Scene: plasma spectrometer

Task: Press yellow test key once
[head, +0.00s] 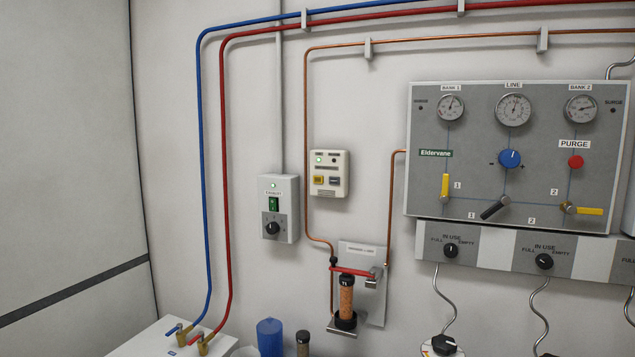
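A small cream wall box (329,160) is fixed to the wall near the middle of the head view. It carries a yellow key (318,180) at its lower left, which I take to be the test key. A dark grey key (335,181) sits right beside it. The lettering on both keys is too small to read. A green light (319,159) is lit at the box's upper left. A dark dot shows to its right. Nothing covers the box. My gripper is not in this view.
A grey exhaust switch box (279,208) hangs to the left. A copper pipe (306,110) runs close by the cream box's left side. Below stands a filter cartridge (346,296) on a bracket. A large gauge panel (420,180) is to the right. Blue and red pipes run left.

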